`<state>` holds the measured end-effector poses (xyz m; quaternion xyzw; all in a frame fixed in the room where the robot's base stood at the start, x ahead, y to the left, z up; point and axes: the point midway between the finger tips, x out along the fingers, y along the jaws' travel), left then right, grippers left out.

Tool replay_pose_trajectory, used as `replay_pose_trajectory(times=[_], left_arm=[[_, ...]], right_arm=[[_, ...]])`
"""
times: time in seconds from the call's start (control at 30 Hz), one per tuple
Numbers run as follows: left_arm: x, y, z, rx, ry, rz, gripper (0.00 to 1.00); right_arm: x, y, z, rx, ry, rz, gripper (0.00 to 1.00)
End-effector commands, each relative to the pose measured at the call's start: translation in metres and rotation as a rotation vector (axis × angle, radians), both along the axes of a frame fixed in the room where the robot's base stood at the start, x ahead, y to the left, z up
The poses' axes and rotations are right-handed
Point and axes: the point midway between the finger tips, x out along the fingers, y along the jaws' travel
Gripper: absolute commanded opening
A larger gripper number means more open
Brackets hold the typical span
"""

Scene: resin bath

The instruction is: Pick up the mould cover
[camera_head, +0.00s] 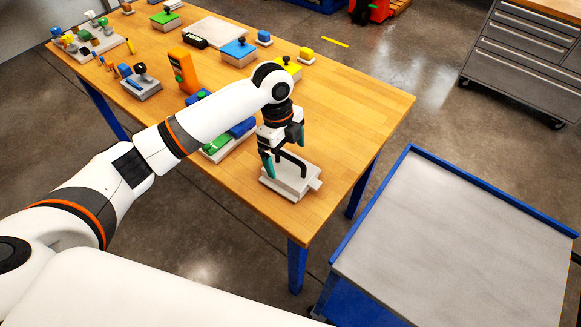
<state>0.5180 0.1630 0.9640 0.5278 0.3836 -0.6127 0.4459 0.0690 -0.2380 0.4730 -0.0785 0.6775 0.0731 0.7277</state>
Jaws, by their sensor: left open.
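The mould cover (297,186) looks like a pale grey block with a black bar handle (295,160) on top and a small tab at its right side. It lies near the front right corner of the wooden table. My left gripper (285,159) is open and points down over the cover. Its teal-tipped fingers are spread on either side of the handle, as far as I can tell. The gripper partly hides the handle and the cover's back edge. Whether a finger touches the handle is not clear. My right gripper is out of view.
A tray with green and blue pieces (216,148) lies left of the cover, partly behind my arm. An orange device (183,72) and blue- and yellow-topped blocks stand farther back. The wooden table (355,120) is clear to the right. A grey-topped blue cart (460,240) stands beyond its edge.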

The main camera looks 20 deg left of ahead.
Motion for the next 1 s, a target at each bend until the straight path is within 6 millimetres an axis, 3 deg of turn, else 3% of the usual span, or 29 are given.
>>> replay_pose_trajectory(times=[0.4,0.67,1.0], left_arm=[[0.002,-0.008,-0.049,-0.001,0.001,0.0,1.0],[0.002,-0.009,-0.053,0.0,-0.001,-0.001,1.0],[0.002,-0.008,-0.052,0.0,-0.001,0.0,0.46]], right_arm=[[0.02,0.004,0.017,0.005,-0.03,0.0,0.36],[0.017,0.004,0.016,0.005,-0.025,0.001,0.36],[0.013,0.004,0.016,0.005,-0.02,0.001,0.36]])
